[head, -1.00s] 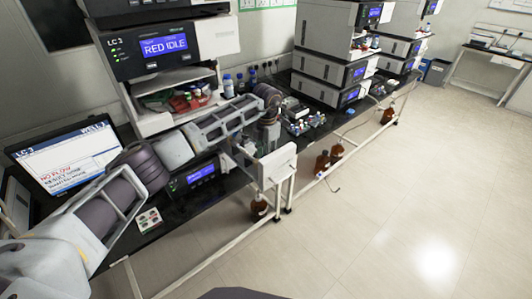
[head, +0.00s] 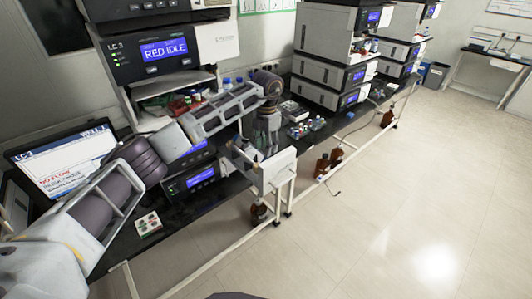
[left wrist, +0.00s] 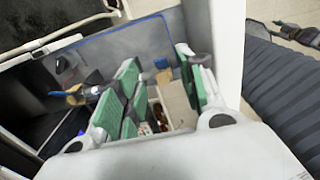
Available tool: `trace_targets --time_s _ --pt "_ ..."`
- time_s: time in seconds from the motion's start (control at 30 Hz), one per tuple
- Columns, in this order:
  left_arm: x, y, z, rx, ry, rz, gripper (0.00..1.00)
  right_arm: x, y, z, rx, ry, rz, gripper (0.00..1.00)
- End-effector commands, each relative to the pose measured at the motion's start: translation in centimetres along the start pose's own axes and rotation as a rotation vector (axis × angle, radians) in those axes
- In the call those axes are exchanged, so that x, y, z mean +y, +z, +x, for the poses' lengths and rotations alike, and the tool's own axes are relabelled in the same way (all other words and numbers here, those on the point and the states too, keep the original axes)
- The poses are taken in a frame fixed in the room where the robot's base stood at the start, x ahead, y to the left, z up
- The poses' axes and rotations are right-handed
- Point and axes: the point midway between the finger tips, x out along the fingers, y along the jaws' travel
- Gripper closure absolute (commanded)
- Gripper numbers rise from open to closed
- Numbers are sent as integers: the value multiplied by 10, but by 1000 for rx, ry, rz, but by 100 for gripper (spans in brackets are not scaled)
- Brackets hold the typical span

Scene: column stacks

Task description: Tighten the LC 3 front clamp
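The LC 3 stack has an upper module (head: 165,68) whose display reads RED IDLE, an open shelf bay under it, and a lower module (head: 193,184) with a lit blue display. My left gripper (head: 252,152) points down beside a white panel (head: 276,171) at the bench's front edge, to the right of the lower module. In the left wrist view the green-padded fingers of my left gripper (left wrist: 164,92) stand apart with a gap between them. I see nothing gripped. I cannot pick out the front clamp for certain. My right gripper is not in view.
A monitor (head: 68,165) showing NO FLOW stands at the left. A small card (head: 148,224) lies on the dark bench. Brown bottles (head: 322,166) stand below the bench. More instrument stacks (head: 330,72) stand to the right. The floor at the right is clear.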

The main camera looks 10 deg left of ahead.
Motion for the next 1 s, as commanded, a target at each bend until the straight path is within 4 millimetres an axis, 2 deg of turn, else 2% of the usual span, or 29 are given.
trace_targets --time_s 0.2,0.4,0.6,1.0 --pt "0 0 -34 -1 1 0 61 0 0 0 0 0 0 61" --pt "0 0 -55 0 0 0 61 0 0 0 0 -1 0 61" --pt "0 0 -63 3 0 0 61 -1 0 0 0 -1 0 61" --pt "0 0 -64 2 0 0 61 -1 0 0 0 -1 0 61"
